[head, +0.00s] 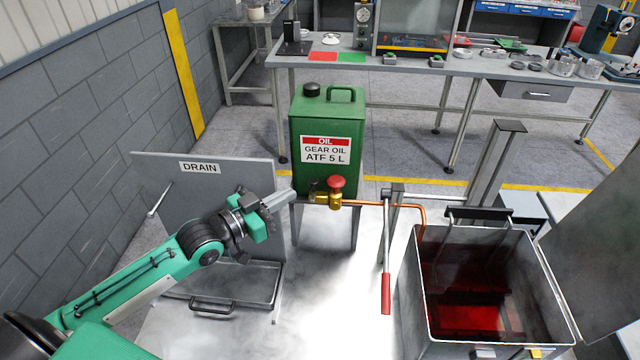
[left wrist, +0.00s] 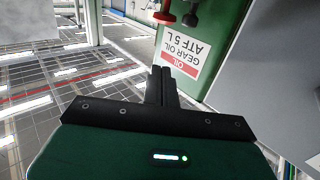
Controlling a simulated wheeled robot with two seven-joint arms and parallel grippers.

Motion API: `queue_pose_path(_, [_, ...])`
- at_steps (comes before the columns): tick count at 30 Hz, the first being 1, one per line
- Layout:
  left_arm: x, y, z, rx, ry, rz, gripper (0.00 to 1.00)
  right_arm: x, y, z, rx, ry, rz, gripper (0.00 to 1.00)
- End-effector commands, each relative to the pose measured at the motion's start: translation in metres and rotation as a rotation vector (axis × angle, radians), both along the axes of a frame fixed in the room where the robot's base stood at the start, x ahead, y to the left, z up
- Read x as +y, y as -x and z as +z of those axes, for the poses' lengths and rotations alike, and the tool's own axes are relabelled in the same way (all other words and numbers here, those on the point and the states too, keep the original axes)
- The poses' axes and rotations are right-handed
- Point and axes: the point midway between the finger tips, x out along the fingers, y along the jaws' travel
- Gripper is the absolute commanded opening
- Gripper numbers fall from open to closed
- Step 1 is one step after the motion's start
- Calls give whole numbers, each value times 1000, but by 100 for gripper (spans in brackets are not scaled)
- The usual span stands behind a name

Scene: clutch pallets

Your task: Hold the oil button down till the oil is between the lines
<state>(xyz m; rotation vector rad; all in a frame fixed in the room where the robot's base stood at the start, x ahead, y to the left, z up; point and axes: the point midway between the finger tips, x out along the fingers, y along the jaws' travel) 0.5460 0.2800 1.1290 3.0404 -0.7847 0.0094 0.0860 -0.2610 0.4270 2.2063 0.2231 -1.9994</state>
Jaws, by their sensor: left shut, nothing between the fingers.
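The green oil can (head: 327,125), labelled gear oil ATF 5 L, stands on a stand left of the tank. A red mushroom button (head: 336,182) sits on a brass valve at the can's foot, and a copper pipe (head: 400,205) runs from it to the tank. My left gripper (head: 291,195) is shut and empty, just left of the valve and apart from the button. In the left wrist view its fingers (left wrist: 162,75) point toward the can, with the red button (left wrist: 164,18) beyond. The open metal tank (head: 418,290) holds dark red oil; I cannot make out level lines. My right gripper is out of view.
A grey panel marked DRAIN (head: 170,180) stands behind my left arm, above a lidded tray (head: 255,285). A red-handled lever (head: 386,290) hangs between valve and tank. A black-handled rack (head: 480,213) sits in the tank. A workbench (head: 460,72) stands behind.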

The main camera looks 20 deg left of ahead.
Motion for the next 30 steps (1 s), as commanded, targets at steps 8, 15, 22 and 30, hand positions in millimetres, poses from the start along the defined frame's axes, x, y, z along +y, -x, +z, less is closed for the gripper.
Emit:
queue_pose_path(8, [-18, -34, 4, -1, 2, 1, 0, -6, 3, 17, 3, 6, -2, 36])
queue_pose_path(15, [-37, -66, 4, 0, 2, 0, 0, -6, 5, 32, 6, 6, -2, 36])
queue_pose_path(22, [-46, -84, -18, 1, 0, 0, 0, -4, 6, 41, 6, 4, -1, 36])
queue_pose_path(30, [-50, -90, -27, 1, 0, 0, 0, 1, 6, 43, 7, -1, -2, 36])
